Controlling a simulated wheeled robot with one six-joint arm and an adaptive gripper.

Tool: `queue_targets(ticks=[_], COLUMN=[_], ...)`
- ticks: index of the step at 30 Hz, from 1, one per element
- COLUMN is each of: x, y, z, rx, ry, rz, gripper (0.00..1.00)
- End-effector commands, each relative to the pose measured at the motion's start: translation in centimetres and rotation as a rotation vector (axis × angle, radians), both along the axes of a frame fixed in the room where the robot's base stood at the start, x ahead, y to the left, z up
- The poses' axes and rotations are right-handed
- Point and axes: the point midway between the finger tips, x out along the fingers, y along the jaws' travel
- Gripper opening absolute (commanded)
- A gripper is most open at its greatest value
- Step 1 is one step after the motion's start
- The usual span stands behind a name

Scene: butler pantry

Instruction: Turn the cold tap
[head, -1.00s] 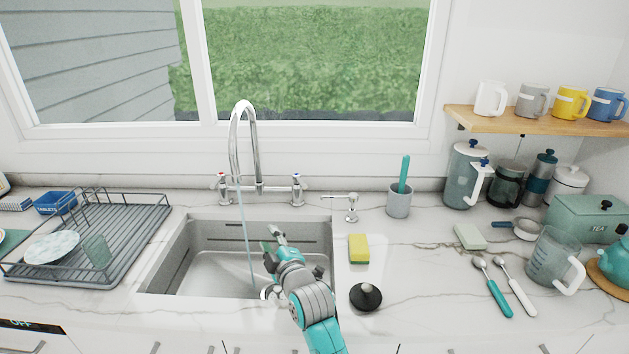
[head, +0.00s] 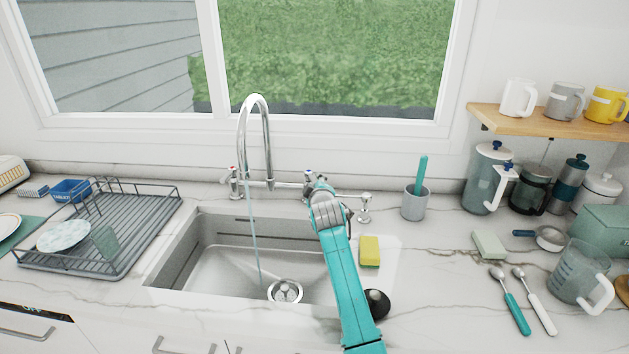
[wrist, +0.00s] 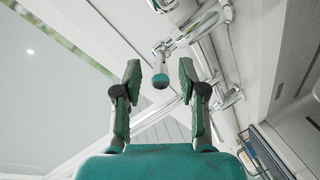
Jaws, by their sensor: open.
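The chrome tap (head: 257,140) rises behind the sink, and a thin stream of water (head: 253,235) falls from its spout. The cold handle (head: 309,173), with a blue mark, is at the right of the tap; the red-marked hot handle (head: 232,173) is at the left. My gripper (head: 318,184) is at the cold handle and hides part of it. In the wrist view my gripper (wrist: 158,80) is open, its two fingers spread. A rounded end of a chrome fitting, seemingly the cold handle's lever (wrist: 160,76), shows between the fingertips; whether they touch is unclear.
A soap dispenser (head: 366,205) stands close to the right of my gripper. A brush cup (head: 414,203) and a yellow sponge (head: 370,250) are further right. The sink (head: 205,265) is empty, with its drain (head: 285,291) visible. A dish rack (head: 110,245) stands at the left.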

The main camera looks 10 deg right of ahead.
Motion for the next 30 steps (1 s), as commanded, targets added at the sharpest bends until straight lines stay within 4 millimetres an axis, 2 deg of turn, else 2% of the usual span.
queue_targets(ticks=[3,10,24,29,30], x=[1.7,3.8,4.6,4.5,4.5], y=[-0.2,-0.4,-0.4,-0.4,-0.4], z=[-0.3,-0.8,-1.0,-1.0,-1.0], rx=[-0.001,-0.001,0.0,-0.001,-0.001], ry=[0.0,0.0,-0.001,0.0,0.0], rz=[0.0,0.0,0.0,0.001,0.001], gripper=[0.41,0.41,0.41,0.01,0.0])
